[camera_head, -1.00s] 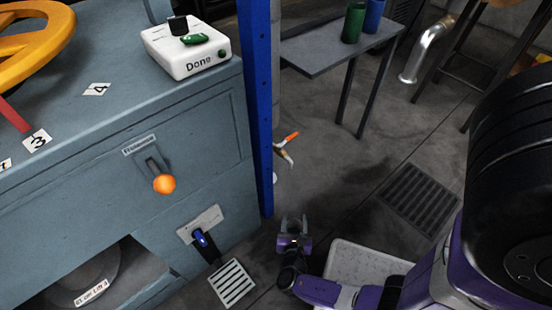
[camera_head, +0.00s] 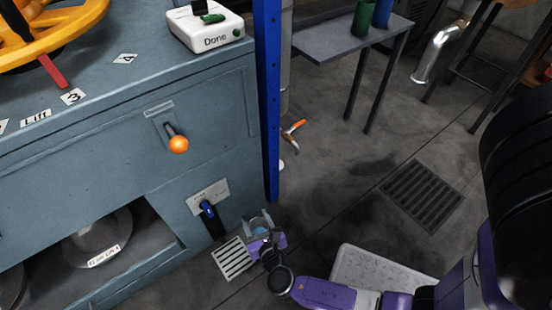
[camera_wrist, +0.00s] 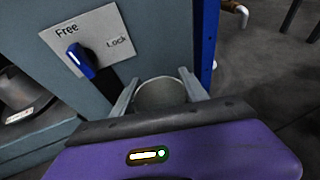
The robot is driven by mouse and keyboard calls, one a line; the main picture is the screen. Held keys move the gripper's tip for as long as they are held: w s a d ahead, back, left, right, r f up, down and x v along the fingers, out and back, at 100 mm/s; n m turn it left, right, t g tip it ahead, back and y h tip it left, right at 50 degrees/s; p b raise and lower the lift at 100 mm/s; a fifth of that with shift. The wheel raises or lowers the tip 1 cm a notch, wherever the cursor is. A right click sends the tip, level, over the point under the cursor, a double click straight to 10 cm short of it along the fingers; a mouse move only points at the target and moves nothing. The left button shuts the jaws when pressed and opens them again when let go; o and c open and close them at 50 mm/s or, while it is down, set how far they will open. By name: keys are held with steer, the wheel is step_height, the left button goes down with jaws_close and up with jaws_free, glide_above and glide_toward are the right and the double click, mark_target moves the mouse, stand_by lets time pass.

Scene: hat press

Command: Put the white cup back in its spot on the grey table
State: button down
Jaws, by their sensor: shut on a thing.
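My gripper (camera_head: 256,221) is low down, in front of the blue-grey machine, near the floor grate. In the head view the cup is small and mostly hidden. The grey table (camera_head: 345,38) stands at the top middle, well away from my gripper. A green cup (camera_head: 362,17) and a blue cup (camera_head: 382,13) stand on it.
The machine (camera_head: 105,165) fills the left, with a Free/Lock switch (camera_wrist: 82,60) close by my gripper. A blue post (camera_head: 269,110) and a pipe tap (camera_head: 293,130) stand between my gripper and the table. Floor around the drain grate (camera_head: 422,194) is clear.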

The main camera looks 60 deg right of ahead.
steer(key=w+a+r+n+t+y, duration=0.3)
steer(key=w+a+r+n+y, duration=0.5)
steer(key=w+a+r, duration=0.5)
steer(key=w+a+y, duration=0.1)
steer(key=w, duration=0.1)
steer(key=shift+w+a+n+t+y, duration=0.3)
steer(key=shift+r, duration=0.15)
